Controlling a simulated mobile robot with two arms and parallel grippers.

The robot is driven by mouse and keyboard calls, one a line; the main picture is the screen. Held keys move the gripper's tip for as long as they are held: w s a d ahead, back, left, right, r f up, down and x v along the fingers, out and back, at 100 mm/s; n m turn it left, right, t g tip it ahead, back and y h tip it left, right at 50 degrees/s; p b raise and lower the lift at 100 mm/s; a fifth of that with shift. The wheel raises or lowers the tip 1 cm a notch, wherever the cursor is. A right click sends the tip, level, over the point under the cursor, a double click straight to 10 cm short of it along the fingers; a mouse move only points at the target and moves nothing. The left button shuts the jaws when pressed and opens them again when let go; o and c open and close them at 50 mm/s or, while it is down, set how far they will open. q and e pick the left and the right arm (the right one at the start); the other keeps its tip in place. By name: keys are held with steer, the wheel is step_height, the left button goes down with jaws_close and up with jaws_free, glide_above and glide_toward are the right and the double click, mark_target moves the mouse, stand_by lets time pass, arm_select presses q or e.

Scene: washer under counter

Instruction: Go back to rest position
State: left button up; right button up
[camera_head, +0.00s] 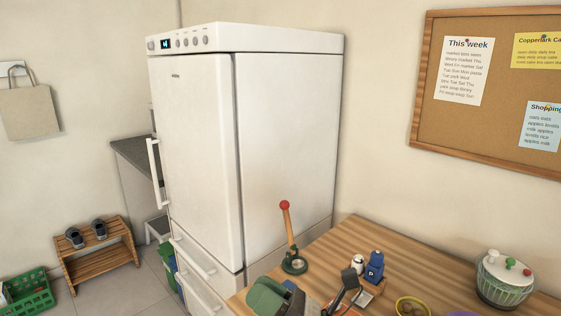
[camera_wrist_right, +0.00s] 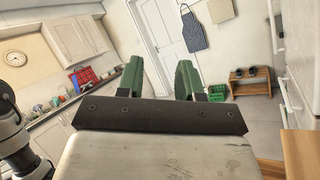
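My right gripper (camera_head: 268,295) shows at the bottom edge of the head view, by the near left edge of the wooden table (camera_head: 390,250). Only part of it is in frame there. In the right wrist view its two green fingers (camera_wrist_right: 160,76) stand apart with nothing between them, so it is open and empty. Its fingers point out into the room. My left gripper is not in view; a grey and black robot part shows at the lower left of the right wrist view.
A white fridge (camera_head: 290,130) stands behind the table. A shoe rack (camera_head: 97,262) and green crate (camera_head: 30,293) stand left on open floor.

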steer(key=w+d+f+m+t+h, duration=0.1)
steer(key=d+f+m+t+h, duration=0.4)
steer(key=d+m+h, duration=0.7)
steer(key=d+f+m+t+h, duration=0.5)
steer(key=m+h, duration=0.3)
steer(key=m, duration=1)
steer(key=s+d+f+m+g+h, duration=0.2)
steer(key=s+d+f+m+g, duration=0.3)
steer(key=f, duration=0.4)
steer(key=s+d+f+m+g, duration=0.1)
steer(key=s+f+m+g, duration=0.3)
steer(key=s, duration=0.4)
steer(key=s+f+m+g, duration=0.2)
steer(key=s+f+g, duration=0.3)
steer(key=s, duration=0.4)
step_height(320, 180, down, 26)
steer(key=s+g+b, duration=0.1)
steer(key=g, duration=0.2)
steer(key=s+d+f+g, duration=0.1)
steer(key=s+d+f, duration=0.2)
steer(key=s+f, duration=1.3)
steer(key=shift+s+f+y+b, duration=0.25)
steer(key=shift+f+y+b, duration=0.05)
steer(key=shift+f+b, duration=0.1)
